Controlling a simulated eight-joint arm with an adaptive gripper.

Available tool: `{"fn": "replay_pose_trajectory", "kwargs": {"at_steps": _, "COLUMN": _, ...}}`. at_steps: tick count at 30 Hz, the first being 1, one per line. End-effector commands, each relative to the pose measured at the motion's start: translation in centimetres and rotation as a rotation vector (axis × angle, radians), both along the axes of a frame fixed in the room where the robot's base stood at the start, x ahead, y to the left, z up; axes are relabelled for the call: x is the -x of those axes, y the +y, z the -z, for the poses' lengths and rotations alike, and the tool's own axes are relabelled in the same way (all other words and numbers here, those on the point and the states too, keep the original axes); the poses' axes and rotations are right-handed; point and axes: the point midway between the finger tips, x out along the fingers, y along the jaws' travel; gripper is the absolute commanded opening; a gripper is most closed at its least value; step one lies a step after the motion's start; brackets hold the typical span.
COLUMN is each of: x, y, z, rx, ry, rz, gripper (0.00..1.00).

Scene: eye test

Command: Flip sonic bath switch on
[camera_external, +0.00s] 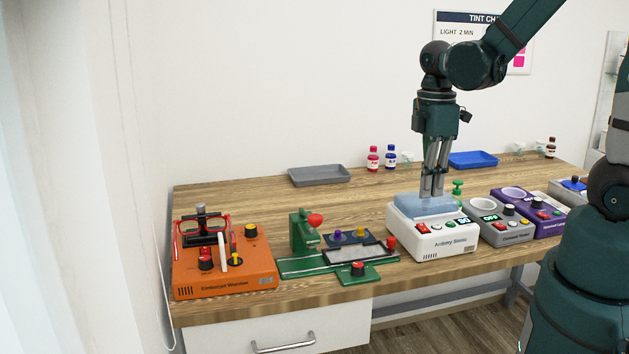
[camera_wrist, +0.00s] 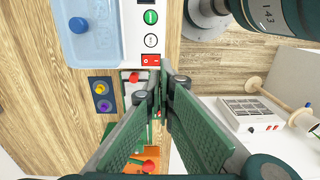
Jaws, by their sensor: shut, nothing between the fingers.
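The sonic bath (camera_external: 432,242) is a white box with a light blue tank on top, right of the table's middle. Its front panel carries a red switch (camera_external: 422,228) at the left end, with other buttons and a display to the right. In the wrist view the red rocker switch (camera_wrist: 150,60) lies just beyond my fingertips, beside the light blue tank. Its on or off position is too small to tell. My gripper (camera_external: 431,194) points down over the bath and is shut and empty. In the wrist view my gripper (camera_wrist: 160,75) shows closed fingertips; contact with the switch cannot be told.
A green press tool (camera_external: 305,235) stands left of the bath, and an orange warmer (camera_external: 225,270) farther left. A grey unit (camera_external: 500,232) and a purple unit (camera_external: 540,220) stand close on the right. Behind are a grey tray (camera_external: 318,176), bottles and a blue tray (camera_external: 472,160).

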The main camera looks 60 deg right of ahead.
Motion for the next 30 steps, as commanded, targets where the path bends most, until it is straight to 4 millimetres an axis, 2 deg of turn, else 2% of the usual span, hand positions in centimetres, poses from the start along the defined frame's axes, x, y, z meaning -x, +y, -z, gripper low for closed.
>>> {"fn": "replay_pose_trajectory", "kwargs": {"at_steps": 15, "x": 0.4, "y": 0.4, "z": -4.3, "rx": 0.0, "ry": 0.0, "rz": 0.0, "gripper": 0.0}}
{"fn": "replay_pose_trajectory", "kwargs": {"at_steps": 21, "x": 0.5, "y": 0.4, "z": -5.2, "rx": 0.0, "ry": 0.0, "rz": 0.0, "gripper": 0.0}}
{"fn": "replay_pose_trajectory", "kwargs": {"at_steps": 30, "x": 0.5, "y": 0.5, "z": -5.4, "rx": 0.0, "ry": 0.0, "rz": 0.0, "gripper": 0.0}}
